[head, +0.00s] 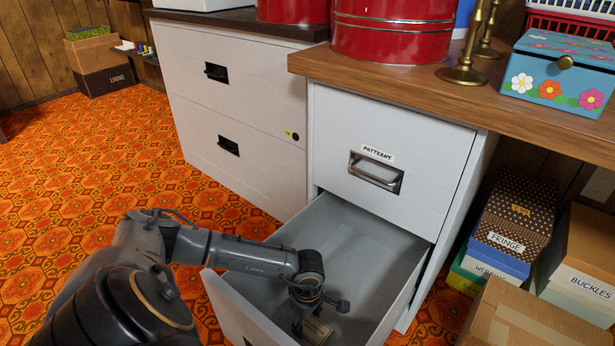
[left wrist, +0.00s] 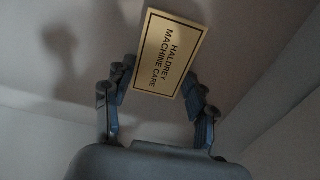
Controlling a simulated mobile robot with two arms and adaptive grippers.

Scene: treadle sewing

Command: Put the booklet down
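In the head view the booklet (head: 317,331) is low in the open drawer (head: 368,243), partly hidden by my gripper. My left gripper (head: 318,316) reaches down inside the drawer. In the left wrist view its fingers (left wrist: 160,88) are spread, one at each side of the booklet's near end. Whether they touch its edges is hard to tell. My right gripper is out of view.
The drawer belongs to a grey cabinet (head: 390,140) labelled "PATTERNS" under a wooden top (head: 420,85). Red tins (head: 392,32) and a flowered blue box (head: 560,75) stand on top. Labelled boxes (head: 505,225) and a cardboard box (head: 530,318) crowd the right. The drawer's back is bare.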

